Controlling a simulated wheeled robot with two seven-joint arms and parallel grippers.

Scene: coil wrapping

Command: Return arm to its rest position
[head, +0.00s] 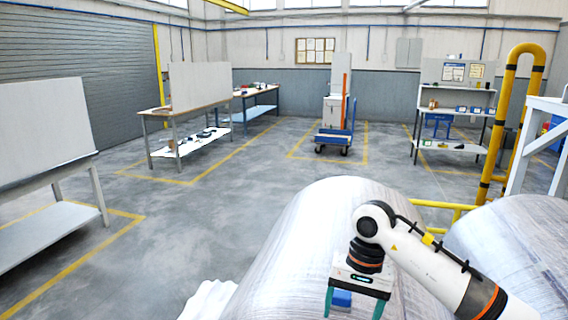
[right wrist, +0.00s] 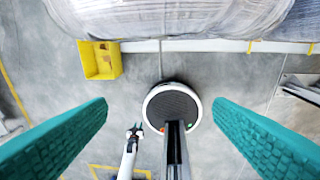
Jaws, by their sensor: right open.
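My right arm comes in from the right in the head view, over a large coil (head: 290,235) wrapped in pale film. The right gripper (head: 354,306) points down with its teal fingers apart. A small blue piece shows between the fingers there; I cannot tell what it belongs to. In the right wrist view the open fingers (right wrist: 160,104) hold nothing, and the wrapped coil (right wrist: 180,15) lies along the top. A small white arm with a dark gripper (right wrist: 133,133) shows below, probably my left; its jaws are too small to read. The left gripper is outside the head view.
A second wrapped coil (head: 515,240) lies at the right, near a yellow railing (head: 510,110). A yellow bin (right wrist: 99,60) stands on the floor beside the coil. Workbenches (head: 190,112) and a blue cart (head: 334,137) stand farther back. The middle floor is clear.

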